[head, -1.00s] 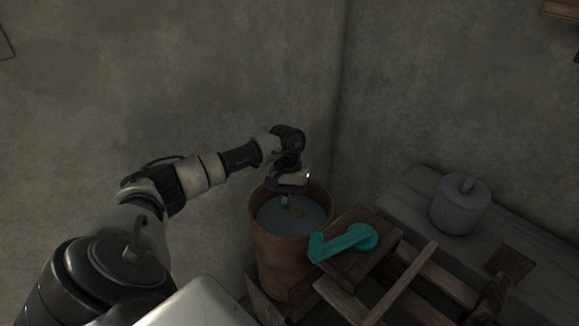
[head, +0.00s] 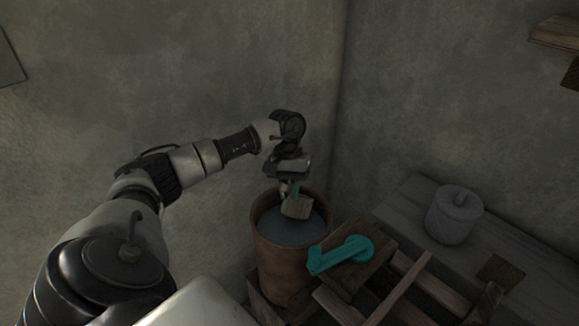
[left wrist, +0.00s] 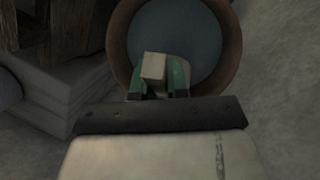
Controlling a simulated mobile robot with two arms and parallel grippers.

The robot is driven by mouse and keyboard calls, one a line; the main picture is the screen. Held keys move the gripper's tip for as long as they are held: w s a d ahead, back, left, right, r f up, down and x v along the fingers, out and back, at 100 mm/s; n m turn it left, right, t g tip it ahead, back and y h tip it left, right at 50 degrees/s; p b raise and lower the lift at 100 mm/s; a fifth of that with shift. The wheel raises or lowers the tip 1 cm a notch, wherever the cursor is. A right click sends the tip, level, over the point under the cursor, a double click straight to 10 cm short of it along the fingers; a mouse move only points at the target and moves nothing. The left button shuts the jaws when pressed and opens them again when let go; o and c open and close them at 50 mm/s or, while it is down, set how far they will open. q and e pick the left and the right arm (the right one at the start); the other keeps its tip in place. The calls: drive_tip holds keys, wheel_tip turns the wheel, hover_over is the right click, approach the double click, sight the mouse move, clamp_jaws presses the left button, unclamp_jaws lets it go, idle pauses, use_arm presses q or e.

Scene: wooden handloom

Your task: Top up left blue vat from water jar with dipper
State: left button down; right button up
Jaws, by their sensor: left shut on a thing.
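A tall brown jar (head: 283,262), open at the top, holds blue-grey water (head: 275,230). My left gripper (head: 289,189) points down over the jar's mouth. It is shut on the dipper (head: 297,208), whose wooden, box-like part shows just below the fingers, above the water. In the left wrist view the green fingertips (left wrist: 158,80) close around the pale end of the dipper (left wrist: 153,67), with the jar's rim (left wrist: 233,45) behind. I cannot tell whether the dipper holds water. No vat can be clearly made out. My right gripper is out of view.
A teal crank-shaped piece (head: 340,254) lies on a wooden frame (head: 362,276) right of the jar. A grey lidded pot (head: 454,216) stands on a grey bench (head: 405,207). Walls close in behind. A wooden shelf (head: 556,32) juts out at upper right.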

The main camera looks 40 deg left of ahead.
use_arm(q)
wheel_tip(320, 180, up, 9)
drive_tip(key=p, duration=0.4)
idle(0.6)
